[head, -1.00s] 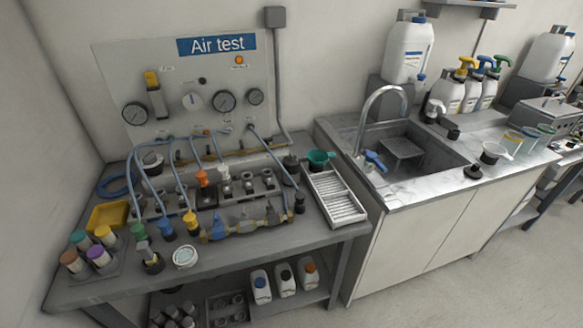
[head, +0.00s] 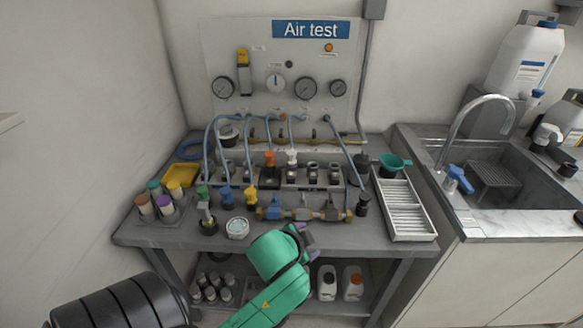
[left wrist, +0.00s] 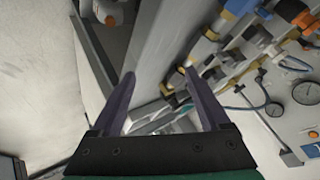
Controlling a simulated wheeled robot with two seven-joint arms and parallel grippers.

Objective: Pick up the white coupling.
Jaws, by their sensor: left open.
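The white coupling (head: 291,158) stands upright in the row of fittings on the grey bench, just right of an orange coupling (head: 269,158). My left gripper (head: 308,236) shows at the end of the green wrist, near the front edge of the bench and below the white coupling in the picture, apart from it. In the left wrist view my left gripper (left wrist: 157,82) has its two dark fingers spread with nothing held between them. Fittings lie beyond and to the right of the fingers there; I cannot tell which is the white coupling. My right gripper is not in view.
A brass and blue pipe assembly (head: 300,214) lies along the bench front. Blue hoses (head: 207,145) arch over the fittings from the air test panel (head: 283,95). A ribbed white tray (head: 403,207) and green funnel (head: 394,162) are at right; capped jars (head: 164,204) stand at left.

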